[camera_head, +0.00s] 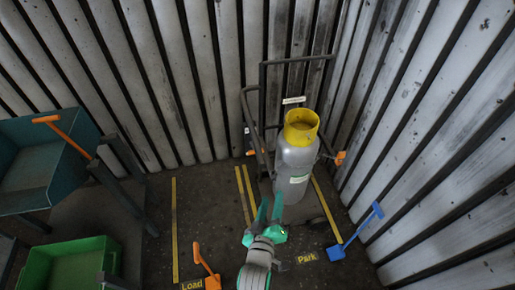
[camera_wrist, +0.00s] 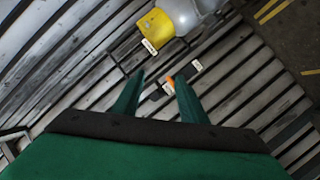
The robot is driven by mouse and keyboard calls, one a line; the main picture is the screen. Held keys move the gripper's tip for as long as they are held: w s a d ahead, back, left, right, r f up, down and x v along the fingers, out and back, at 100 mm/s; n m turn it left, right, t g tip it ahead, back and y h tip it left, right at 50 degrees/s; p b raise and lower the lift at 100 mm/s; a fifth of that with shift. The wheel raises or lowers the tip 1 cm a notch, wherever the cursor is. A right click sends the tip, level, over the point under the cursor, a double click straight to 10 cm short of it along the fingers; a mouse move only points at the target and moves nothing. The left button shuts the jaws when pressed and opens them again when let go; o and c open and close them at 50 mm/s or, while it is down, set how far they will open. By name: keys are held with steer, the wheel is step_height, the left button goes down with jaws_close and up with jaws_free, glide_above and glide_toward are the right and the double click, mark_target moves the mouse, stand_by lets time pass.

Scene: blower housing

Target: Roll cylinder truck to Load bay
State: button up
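The cylinder truck (camera_head: 263,85) is a dark upright frame at the back wall, in the bay marked Park (camera_head: 306,258). It carries a grey gas cylinder (camera_head: 294,160) with a yellow collar, upright; the cylinder also shows at the top of the wrist view (camera_wrist: 183,14). The Load bay (camera_head: 205,235) is the floor strip left of the truck, between yellow lines, with a Load label (camera_head: 192,285) in front. My gripper (camera_head: 268,207) is in front of the truck's lower left part, its fingers apart and empty. In the wrist view, its fingertips (camera_wrist: 161,77) stand apart.
An orange-handled lever or chock (camera_head: 206,267) lies by the Load label. A blue one (camera_head: 354,232) lies right of Park. A green bin (camera_head: 70,265) and a teal bin on a stand (camera_head: 40,160) occupy the left. Slatted walls close the back and right.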

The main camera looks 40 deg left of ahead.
mark_target(258, 148)
steer(key=w+a+r+n+y, duration=0.1)
steer(key=w+a+r+n, duration=0.15)
steer(key=a, duration=0.25)
steer(key=w+a+r+n+y, duration=0.1)
steer(key=w+a+r+n, duration=0.15)
steer(key=a, duration=0.25)
steer(key=shift+m+g, duration=0.3)
steer(key=shift+m, duration=0.2)
steer(key=x, duration=1)
steer(key=shift+s+a+r, duration=0.1)
steer(key=shift+a, duration=0.1)
jaws_close()
